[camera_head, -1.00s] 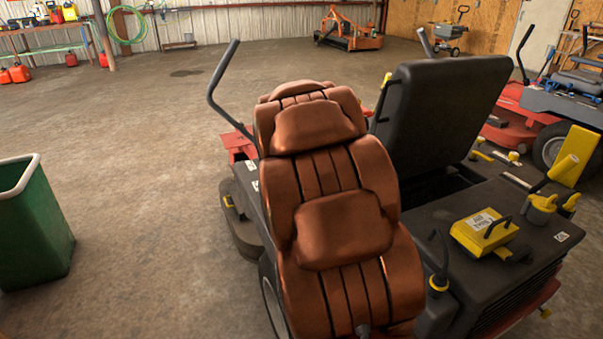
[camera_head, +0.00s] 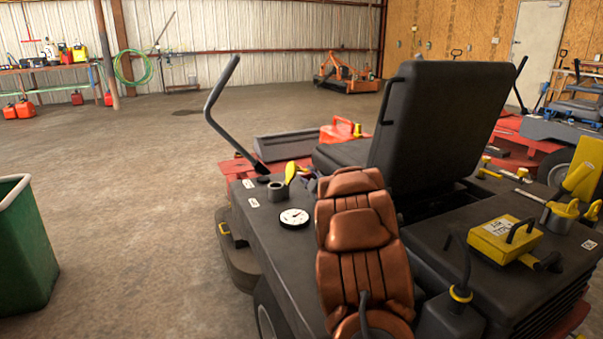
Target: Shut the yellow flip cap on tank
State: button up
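A yellow flip cap (camera_head: 290,173) stands raised beside a short grey filler neck (camera_head: 278,191) on the mower's dark left tank (camera_head: 270,222). The neck's mouth looks uncovered. A round white gauge (camera_head: 294,217) sits on the tank just in front of the neck. My copper-coloured arm rises over the tank's right side, its top just right of the cap. My gripper is hidden behind the arm, and I cannot see its fingers. A second raised yellow cap (camera_head: 578,181) stands by another grey neck (camera_head: 560,217) on the mower's right side.
The black seat back (camera_head: 443,130) stands right of my arm. A black control lever (camera_head: 221,103) rises behind the left tank. A yellow box (camera_head: 504,239) sits on the rear deck. A green bin (camera_head: 25,245) stands at left, with clear floor between.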

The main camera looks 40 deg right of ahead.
aim_at(301, 168)
jog(key=shift+b+x, duration=0.6)
jog(key=shift+x, duration=2.65)
jog(key=shift+f, duration=0.15)
jog(key=shift+c, duration=0.4)
grip_shut()
